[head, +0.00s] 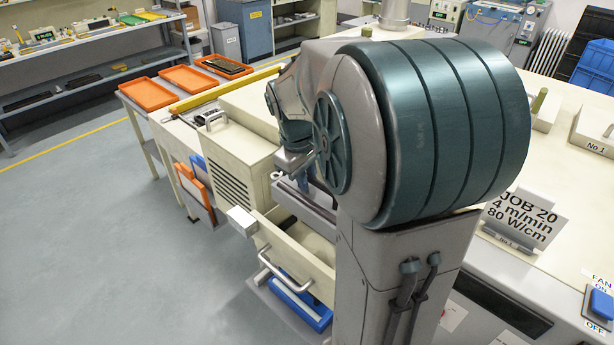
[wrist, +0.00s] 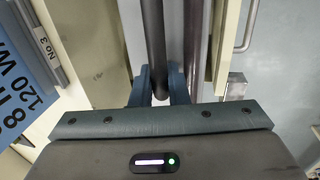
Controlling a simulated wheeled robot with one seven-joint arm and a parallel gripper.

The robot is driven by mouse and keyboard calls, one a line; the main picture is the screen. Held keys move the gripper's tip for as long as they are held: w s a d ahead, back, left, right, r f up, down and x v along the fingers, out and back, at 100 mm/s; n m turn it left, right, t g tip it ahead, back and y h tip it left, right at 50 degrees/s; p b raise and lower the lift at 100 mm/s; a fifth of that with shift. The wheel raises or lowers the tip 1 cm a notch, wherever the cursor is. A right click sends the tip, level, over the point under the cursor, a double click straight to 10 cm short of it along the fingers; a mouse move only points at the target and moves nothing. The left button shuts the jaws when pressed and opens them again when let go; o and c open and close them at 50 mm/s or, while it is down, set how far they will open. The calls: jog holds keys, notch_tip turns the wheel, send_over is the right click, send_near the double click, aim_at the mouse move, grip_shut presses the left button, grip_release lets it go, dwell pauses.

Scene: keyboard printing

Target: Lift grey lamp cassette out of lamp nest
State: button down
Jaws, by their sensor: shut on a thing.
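My gripper (head: 302,183) is low beside the beige housing in the head view, largely hidden by my own arm. In the wrist view, my gripper (wrist: 160,92) has its two teal fingers closed around a narrow part. A dark bar and a grey strip, seemingly the grey lamp cassette (wrist: 174,35), run up from between the fingers. In the head view, a long grey piece (head: 306,207), likely the same cassette, lies just below the gripper over an open beige compartment (head: 292,250), perhaps the lamp nest. Whether the cassette is clear of its seat cannot be told.
A louvred beige housing (head: 237,165) stands left of the gripper. A metal handle (head: 283,275) sticks out in front of the compartment. A blue sign (wrist: 22,75) and a No 3 label (wrist: 45,48) are close at left in the wrist view. Open floor (head: 90,240) lies left.

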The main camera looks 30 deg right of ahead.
jog(key=s+a, duration=0.4)
jog(key=a, duration=0.7)
jog(key=shift+a+b, duration=0.15)
jog(key=shift+b, duration=0.25)
dwell(0.3)
